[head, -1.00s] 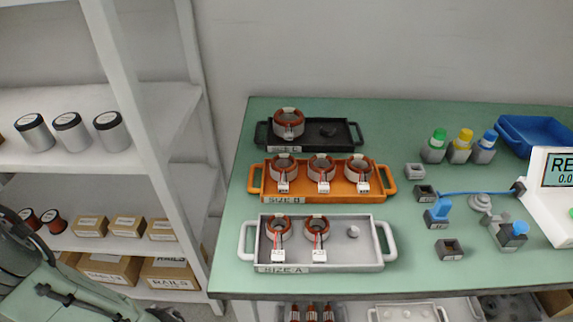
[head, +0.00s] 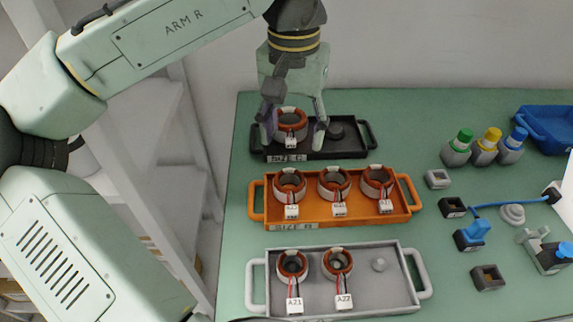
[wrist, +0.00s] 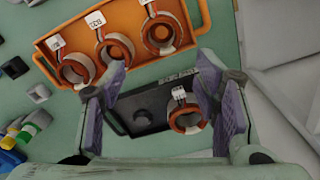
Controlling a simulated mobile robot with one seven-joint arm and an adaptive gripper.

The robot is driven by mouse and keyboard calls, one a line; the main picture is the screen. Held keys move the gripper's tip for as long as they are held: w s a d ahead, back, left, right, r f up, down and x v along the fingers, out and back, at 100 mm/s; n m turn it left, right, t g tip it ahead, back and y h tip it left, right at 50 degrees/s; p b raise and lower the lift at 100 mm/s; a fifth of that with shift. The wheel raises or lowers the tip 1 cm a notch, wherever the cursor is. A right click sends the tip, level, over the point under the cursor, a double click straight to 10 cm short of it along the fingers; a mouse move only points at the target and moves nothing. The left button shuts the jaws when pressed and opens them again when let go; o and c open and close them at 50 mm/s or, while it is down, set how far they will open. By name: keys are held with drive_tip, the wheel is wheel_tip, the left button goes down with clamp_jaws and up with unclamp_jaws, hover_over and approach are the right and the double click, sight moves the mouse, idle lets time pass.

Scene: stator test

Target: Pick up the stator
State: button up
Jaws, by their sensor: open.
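A stator (head: 291,124) with a copper-red ring and a white tag sits in the black tray (head: 350,147) at the back of the green table. My gripper (head: 292,133) is open above the black tray, its fingers on either side of this stator. In the wrist view the stator (wrist: 186,118) lies between the open fingers, nearer the right finger, and nothing is gripped. Three stators, one of them (head: 334,184), sit in the orange tray (head: 257,216). Two more, tagged A21 (head: 292,265) and A22 (head: 337,263), sit in the grey tray (head: 380,290).
Bottles with green, yellow and blue caps (head: 487,148) stand at the right, near a blue bin (head: 545,130). Small grey and dark blocks and a blue connector (head: 471,236) lie right of the trays. White shelving (head: 180,190) stands left of the table.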

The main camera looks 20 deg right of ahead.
hover_over(289, 178)
drive_tip(key=s, duration=0.2)
wheel_tip(289, 178, down, 5)
drive_tip(key=shift+w+a+f, duration=0.1)
drive_tip(key=shift+w+f, duration=0.05)
drive_tip(key=shift+f, duration=0.05)
drive_tip(key=f, duration=0.2)
drive_tip(key=f+p, duration=0.1)
drive_tip(key=f, duration=0.1)
drive_tip(key=shift+s+a+f, duration=0.1)
drive_tip(key=shift+s+a, duration=0.15)
drive_tip(key=shift+f, duration=0.55)
drive_tip(key=shift+c, duration=0.5)
drive_tip(key=c, duration=1)
drive_tip(key=shift+r, duration=0.15)
